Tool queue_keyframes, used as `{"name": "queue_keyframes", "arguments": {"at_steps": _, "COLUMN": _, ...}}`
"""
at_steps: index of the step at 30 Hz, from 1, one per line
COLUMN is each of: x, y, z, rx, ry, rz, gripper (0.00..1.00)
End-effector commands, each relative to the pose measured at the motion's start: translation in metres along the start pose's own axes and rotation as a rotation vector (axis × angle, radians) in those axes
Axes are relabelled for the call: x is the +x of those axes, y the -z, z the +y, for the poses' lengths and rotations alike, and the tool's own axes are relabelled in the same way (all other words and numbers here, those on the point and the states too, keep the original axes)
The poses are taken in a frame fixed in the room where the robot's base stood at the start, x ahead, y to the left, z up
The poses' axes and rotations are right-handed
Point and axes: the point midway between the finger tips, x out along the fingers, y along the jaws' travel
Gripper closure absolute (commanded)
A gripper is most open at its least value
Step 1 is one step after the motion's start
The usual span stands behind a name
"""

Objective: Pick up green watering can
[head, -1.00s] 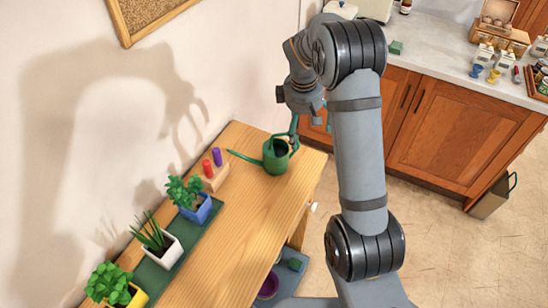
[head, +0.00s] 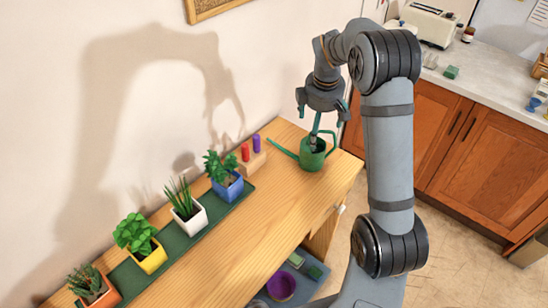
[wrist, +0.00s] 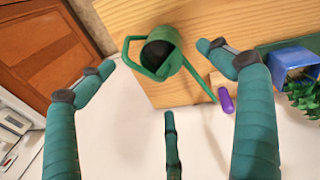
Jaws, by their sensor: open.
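The green watering can (head: 312,157) stands upright at the far right end of the wooden table, its spout pointing left and its looped handle on the right. In the wrist view its open top and body (wrist: 177,36) lie beyond my fingertips, with the handle to the left and the spout running to the lower right. My gripper (head: 322,118) has three teal fingers, spread open and empty, pointing down above the can. One finger overlaps the can's top in the head view. In the wrist view my gripper (wrist: 158,62) spans the can without visible contact.
A wooden block (head: 254,158) with a red and a purple peg stands left of the spout. Potted plants line a green mat (head: 210,222) along the wall. The wall (head: 150,90) is close behind. The table's front half (head: 240,245) is clear. A counter (head: 480,85) stands right.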

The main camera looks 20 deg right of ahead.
Motion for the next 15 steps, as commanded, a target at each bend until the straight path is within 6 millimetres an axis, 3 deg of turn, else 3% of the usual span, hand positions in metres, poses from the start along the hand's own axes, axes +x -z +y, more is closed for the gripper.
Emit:
{"name": "queue_keyframes", "arguments": {"at_steps": 9, "x": 0.003, "y": -0.001, "z": -0.004, "rx": -0.223, "ry": 0.016, "rz": 0.004, "gripper": 0.08}}
{"name": "queue_keyframes", "arguments": {"at_steps": 15, "x": 0.030, "y": -0.001, "z": -0.005, "rx": -0.245, "ry": 0.020, "rz": 0.003, "gripper": 0.08}}
